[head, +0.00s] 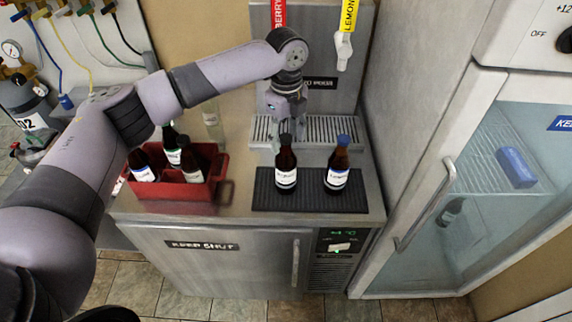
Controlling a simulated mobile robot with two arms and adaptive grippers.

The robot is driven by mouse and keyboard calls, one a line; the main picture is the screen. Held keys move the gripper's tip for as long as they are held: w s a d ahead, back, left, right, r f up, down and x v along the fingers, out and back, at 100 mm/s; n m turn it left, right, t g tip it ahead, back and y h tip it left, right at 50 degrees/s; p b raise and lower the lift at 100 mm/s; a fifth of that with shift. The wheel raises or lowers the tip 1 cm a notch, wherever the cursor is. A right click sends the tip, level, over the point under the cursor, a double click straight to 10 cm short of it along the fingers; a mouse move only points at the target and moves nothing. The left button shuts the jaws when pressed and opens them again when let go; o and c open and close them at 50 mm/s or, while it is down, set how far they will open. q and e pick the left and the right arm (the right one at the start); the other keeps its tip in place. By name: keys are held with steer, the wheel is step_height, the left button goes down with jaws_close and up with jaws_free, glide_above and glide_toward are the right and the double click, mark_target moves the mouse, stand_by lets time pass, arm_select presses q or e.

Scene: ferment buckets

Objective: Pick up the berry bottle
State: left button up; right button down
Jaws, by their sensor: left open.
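Two brown bottles with white labels stand upright on a black mat (311,199) on the steel counter. The left one (286,179) has a dark cap; the right one (337,178) has a blue cap. The label text is too small to read, so I cannot tell which is the berry bottle. My left gripper (284,127) is open and points down at the neck of the dark-capped bottle. Its fingers overlap the bottle's top in the picture; whether they touch it I cannot tell. My right gripper is out of view.
A red crate (176,190) with several bottles stands at the left of the counter. A clear bottle (212,122) is behind it. A drip tray (330,134) and taps, one a white tap (343,50), are behind the mat. A glass-door fridge (470,180) stands at the right.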

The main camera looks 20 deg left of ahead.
arm_select(q)
steer(key=shift+f, duration=1)
jaws_close()
steer(key=shift+r, duration=0.15)
